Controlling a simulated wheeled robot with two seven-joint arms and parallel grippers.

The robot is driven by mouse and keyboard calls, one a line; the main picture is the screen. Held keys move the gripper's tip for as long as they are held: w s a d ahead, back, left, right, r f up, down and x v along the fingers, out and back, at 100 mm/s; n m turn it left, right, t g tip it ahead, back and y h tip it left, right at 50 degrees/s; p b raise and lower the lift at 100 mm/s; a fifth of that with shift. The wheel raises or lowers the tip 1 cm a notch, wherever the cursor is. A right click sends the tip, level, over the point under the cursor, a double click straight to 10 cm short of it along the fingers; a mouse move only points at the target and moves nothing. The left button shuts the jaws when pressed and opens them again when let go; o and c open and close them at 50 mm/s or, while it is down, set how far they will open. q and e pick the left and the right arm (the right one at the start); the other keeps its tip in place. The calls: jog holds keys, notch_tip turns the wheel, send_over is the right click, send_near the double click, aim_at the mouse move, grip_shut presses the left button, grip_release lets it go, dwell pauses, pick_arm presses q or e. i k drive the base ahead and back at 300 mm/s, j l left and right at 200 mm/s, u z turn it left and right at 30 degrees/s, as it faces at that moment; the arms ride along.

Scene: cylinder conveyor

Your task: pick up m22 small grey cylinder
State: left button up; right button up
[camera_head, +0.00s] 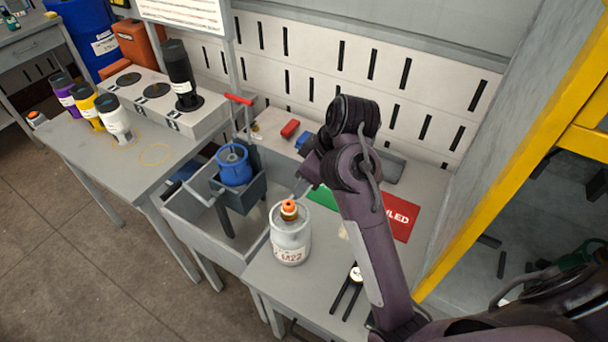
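The small grey cylinder marked M22 (291,246) stands upright at the left end of the grey workbench, with an orange-tipped brass valve on top. My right arm comes in from the lower right and bends over the bench. My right gripper (301,190) points down just behind and above the valve. It is seen nearly edge-on and partly hidden by the wrist, so I cannot tell whether its fingers are open or touching the valve. My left gripper is not in view.
A blue cylinder (234,166) sits in a holder over a grey trough (205,232). The left table (150,182) carries purple, yellow and white cylinders, plus a black one (180,72) on a raised stand. Green and red mats (401,222) lie behind my arm. A yellow-framed shelf (500,150) stands right.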

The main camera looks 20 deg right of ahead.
aim_at(291, 241)
jog(key=k+j, duration=0.25)
jog(key=k, duration=0.2)
jog(key=k+j, duration=0.3)
jog(key=k, duration=0.2)
